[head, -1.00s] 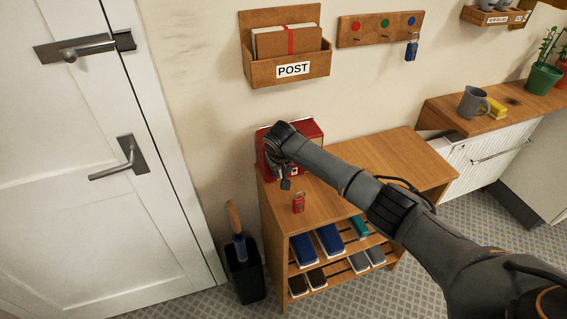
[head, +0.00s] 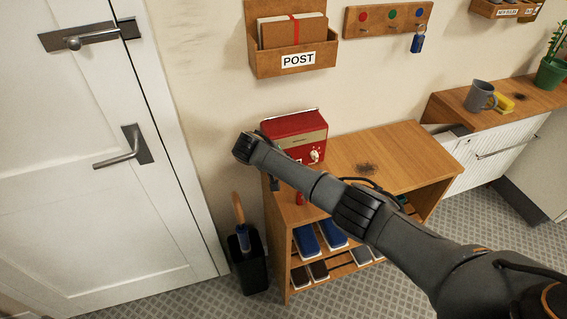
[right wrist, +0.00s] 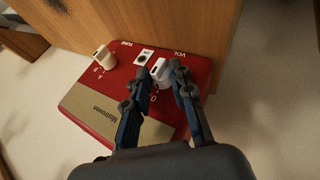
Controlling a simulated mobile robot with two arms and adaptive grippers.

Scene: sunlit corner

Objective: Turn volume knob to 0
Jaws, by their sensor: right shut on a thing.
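A red radio (head: 288,125) with a beige panel stands on the wooden shelf unit, partly behind my right arm. In the right wrist view the radio (right wrist: 195,120) appears upside down, with a white volume knob (right wrist: 159,72) by the "VOL" label and a white tune knob (right wrist: 104,56) by "TUNE". My right gripper (right wrist: 163,68) is shut on the volume knob, one finger on each side. The knob's exact setting is too small to read. My left gripper is not in view.
The shelf unit (head: 395,160) has a clear top to the right of the radio and shoes below. A small red object (head: 299,198) is partly behind my arm. A post box (head: 265,66) and a hook board (head: 352,22) hang above. A white door (head: 85,200) is left.

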